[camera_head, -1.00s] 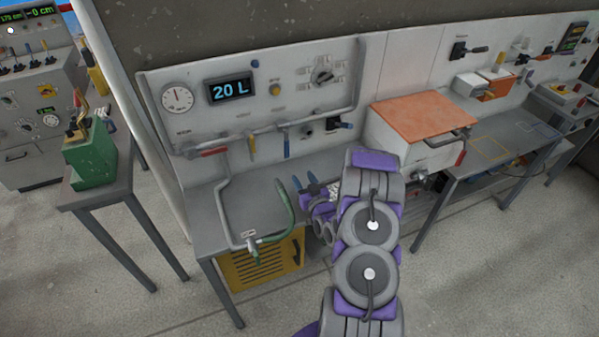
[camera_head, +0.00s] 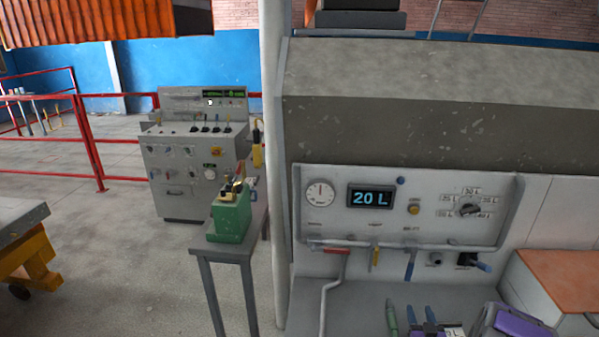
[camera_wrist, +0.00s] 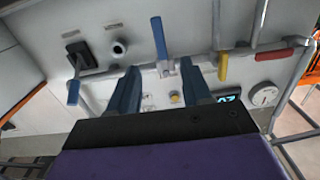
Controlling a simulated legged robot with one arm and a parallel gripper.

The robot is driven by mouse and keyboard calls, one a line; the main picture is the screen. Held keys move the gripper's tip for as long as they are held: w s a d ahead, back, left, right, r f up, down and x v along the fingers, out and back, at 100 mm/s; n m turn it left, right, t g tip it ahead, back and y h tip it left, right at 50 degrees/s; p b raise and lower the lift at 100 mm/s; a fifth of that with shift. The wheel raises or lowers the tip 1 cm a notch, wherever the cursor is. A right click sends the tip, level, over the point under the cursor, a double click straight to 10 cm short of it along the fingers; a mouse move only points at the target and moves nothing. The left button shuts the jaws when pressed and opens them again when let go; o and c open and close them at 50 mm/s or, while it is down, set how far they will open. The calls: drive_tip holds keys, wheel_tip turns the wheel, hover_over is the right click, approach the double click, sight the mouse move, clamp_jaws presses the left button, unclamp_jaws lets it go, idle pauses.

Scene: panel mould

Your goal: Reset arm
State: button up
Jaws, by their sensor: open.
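My gripper (camera_head: 420,318) shows at the bottom edge of the head view, in front of the grey wall panel (camera_head: 335,228). In the wrist view, its two blue fingers (camera_wrist: 160,88) are spread apart with nothing between them. Beyond the fingers are a blue-handled lever (camera_wrist: 160,40), a yellow-handled lever (camera_wrist: 223,66) and a red handle (camera_wrist: 273,55). The gripper appears apart from these levers. Most of my arm is below the head view; only a purple and grey part shows at the bottom right.
The panel carries a "20 L" display (camera_head: 370,198), a gauge (camera_head: 319,193) and a rotary knob (camera_head: 469,210). A green device (camera_head: 232,220) stands on a small side table, with a control console (camera_head: 190,180) behind it. An orange-topped box (camera_head: 565,275) is at right.

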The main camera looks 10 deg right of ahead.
drive_tip(key=w+a+r+n+g+y, duration=0.2)
drive_tip(key=w+a+r+n+g, duration=0.15)
drive_tip(key=a+g, duration=0.2)
drive_tip(key=s+a+r+g+b, duration=0.2)
drive_tip(key=s+a+r+g, duration=0.3)
drive_tip(key=s+a+r, duration=0.35)
drive_tip(key=s+a+r+g, duration=0.3)
drive_tip(key=s+a, duration=0.2)
drive_tip(key=s, duration=0.6)
drive_tip(key=s+a+r+g+y, duration=0.1)
drive_tip(key=s+a+r+g, duration=0.1)
drive_tip(key=s+a, duration=0.4)
drive_tip(key=s+a+r+g+y, duration=0.1)
drive_tip(key=s+a+r+g, duration=0.2)
drive_tip(key=s, duration=1.4)
drive_tip(key=a+r+b, duration=0.1)
drive_tip(key=a, duration=0.2)
drive_tip(key=shift+r+m+g, duration=0.25)
drive_tip(key=shift+m+g, duration=0.1)
